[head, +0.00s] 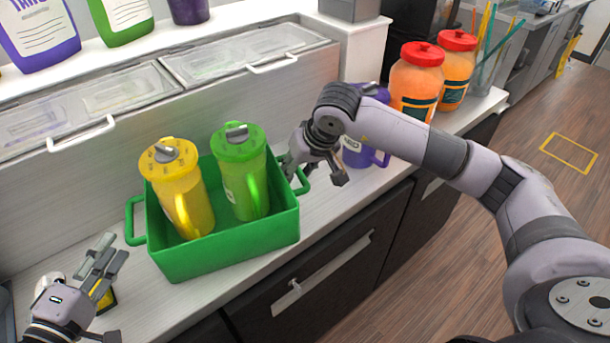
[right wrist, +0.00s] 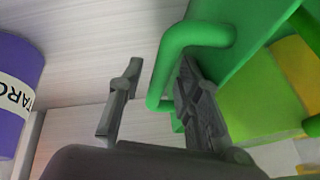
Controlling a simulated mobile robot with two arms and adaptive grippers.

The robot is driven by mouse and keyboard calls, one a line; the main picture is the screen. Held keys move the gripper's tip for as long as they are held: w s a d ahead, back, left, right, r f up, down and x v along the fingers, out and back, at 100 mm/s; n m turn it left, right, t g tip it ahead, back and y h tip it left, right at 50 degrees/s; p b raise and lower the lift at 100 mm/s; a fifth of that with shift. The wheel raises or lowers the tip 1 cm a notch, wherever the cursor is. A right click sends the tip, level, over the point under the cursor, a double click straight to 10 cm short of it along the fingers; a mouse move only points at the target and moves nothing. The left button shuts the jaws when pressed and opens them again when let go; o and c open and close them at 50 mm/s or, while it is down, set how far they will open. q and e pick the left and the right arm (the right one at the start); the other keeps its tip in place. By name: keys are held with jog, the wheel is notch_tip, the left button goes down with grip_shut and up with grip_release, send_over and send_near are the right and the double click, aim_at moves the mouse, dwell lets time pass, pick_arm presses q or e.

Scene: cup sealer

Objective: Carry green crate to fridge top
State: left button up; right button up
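The green crate (head: 235,245) stands on the counter and holds a yellow jug (head: 188,200) and a green jug (head: 243,180), both with lids. It has a loop handle at each end. My right gripper (head: 313,172) is open at the crate's right handle (head: 303,182). In the right wrist view this green handle (right wrist: 200,35) lies between the spread fingers (right wrist: 158,105), closer to the right one. My left gripper (head: 114,297) is open and empty, left of and below the crate's left handle (head: 130,222), apart from it. I cannot tell which surface is the fridge top.
A purple jug (head: 362,152) stands right of the crate, and two orange jars (head: 418,80) with red lids stand further right. Behind are clear-lidded bins (head: 245,52) with bar handles and a raised shelf with bottles.

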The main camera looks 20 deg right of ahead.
jog(key=shift+r, duration=0.1)
jog(key=v, duration=1.1)
jog(key=shift+s+r, duration=0.2)
jog(key=shift+r, duration=0.15)
jog(key=shift+d, duration=0.1)
